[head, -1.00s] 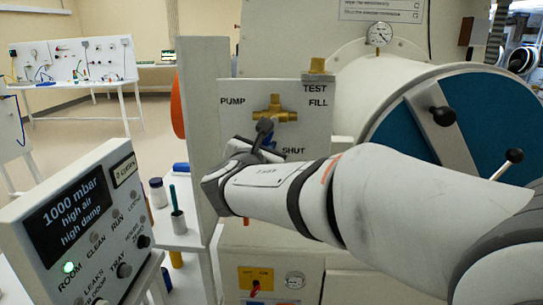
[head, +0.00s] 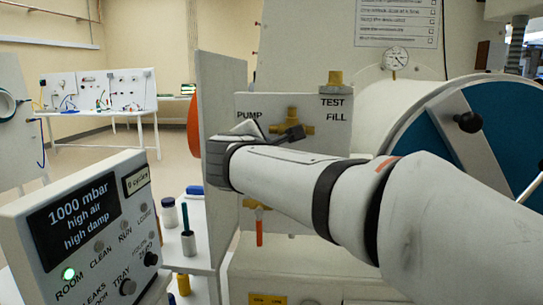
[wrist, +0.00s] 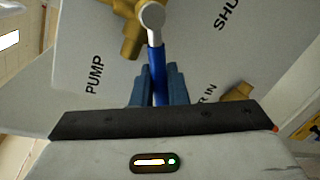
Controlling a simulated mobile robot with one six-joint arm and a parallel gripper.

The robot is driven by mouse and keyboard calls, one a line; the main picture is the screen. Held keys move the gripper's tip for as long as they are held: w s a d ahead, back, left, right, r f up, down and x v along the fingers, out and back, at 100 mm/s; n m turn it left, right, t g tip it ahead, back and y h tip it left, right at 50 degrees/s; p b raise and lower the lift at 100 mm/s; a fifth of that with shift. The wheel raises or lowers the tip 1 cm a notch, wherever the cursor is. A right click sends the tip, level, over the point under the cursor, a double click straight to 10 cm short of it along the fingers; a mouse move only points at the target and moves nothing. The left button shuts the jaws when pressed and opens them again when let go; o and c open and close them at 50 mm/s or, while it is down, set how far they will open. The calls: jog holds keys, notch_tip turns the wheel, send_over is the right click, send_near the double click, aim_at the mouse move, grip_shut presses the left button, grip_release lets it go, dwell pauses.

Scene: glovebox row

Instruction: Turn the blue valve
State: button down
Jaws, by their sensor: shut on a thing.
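The blue valve handle (wrist: 157,68) is a slim lever on a round grey hub (wrist: 151,15) at a brass valve body (wrist: 127,30) in the wrist view. My gripper (wrist: 154,86) is shut on the lever, one finger on each side, at its end away from the hub. The brass valve (head: 292,120) also shows in the head view, on the white panel (head: 310,103) between the PUMP and FILL words. There my gripper (head: 290,134) is in front of the valve's lower part, and my arm hides the blue handle and the SHUT word.
A valve with an orange lever (head: 259,232) is below my arm. A white upright board (head: 222,90) stands close on the left. A control box (head: 85,220) reads 1000 mbar, high air, high damp. A large drum with a blue door (head: 440,140) is at the right.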

jog(key=shift+r, duration=0.1)
dwell(0.3)
jog(key=c, duration=1.5)
grip_release()
jog(key=shift+v, duration=3.95)
jog(key=shift+c, duration=0.2)
